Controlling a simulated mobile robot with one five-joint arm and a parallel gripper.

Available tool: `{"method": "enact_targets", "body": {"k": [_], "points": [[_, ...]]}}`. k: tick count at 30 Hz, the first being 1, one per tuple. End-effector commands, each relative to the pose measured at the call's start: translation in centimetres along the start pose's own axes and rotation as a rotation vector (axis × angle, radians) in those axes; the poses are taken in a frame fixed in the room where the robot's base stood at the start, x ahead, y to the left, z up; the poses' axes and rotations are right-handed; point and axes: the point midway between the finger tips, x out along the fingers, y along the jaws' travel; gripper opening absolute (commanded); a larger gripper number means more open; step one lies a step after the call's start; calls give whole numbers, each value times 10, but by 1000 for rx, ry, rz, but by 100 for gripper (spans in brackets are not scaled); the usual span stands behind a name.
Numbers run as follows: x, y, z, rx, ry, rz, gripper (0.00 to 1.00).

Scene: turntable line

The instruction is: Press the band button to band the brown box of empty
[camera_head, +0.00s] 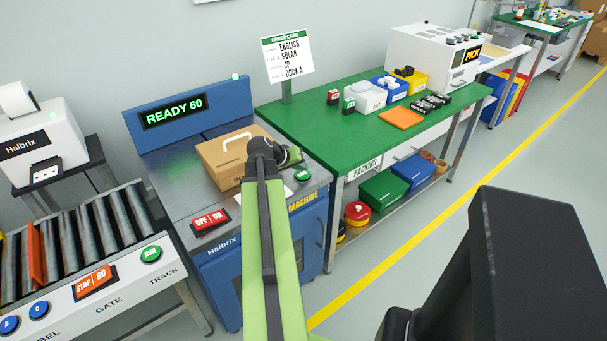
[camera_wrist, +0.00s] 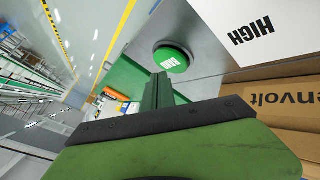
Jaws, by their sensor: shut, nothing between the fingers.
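The brown box (camera_head: 222,166) sits on top of the blue machine (camera_head: 265,240), partly hidden behind my arm. The green band button (camera_head: 302,176) is on the machine top, right of the box. In the wrist view the button (camera_wrist: 171,58) reads BAND and lies just beyond my fingertips. My gripper (camera_wrist: 160,82) is shut and empty. In the head view my gripper (camera_head: 291,155) is between box and button; contact with the button cannot be told.
The machine display (camera_head: 172,112) reads READY 60. A red OFF/GO switch (camera_head: 210,220) is on the machine's front left. A roller track (camera_head: 85,240) with a green RUN button (camera_head: 151,254) stands left. The green packing table (camera_head: 330,130) with bins and an order card (camera_head: 288,60) stands right.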

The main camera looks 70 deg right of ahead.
Motion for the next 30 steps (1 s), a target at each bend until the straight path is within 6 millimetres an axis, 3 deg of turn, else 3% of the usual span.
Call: {"method": "enact_targets", "body": {"k": [30], "points": [[9,-8,6,1,0,0,0]]}}
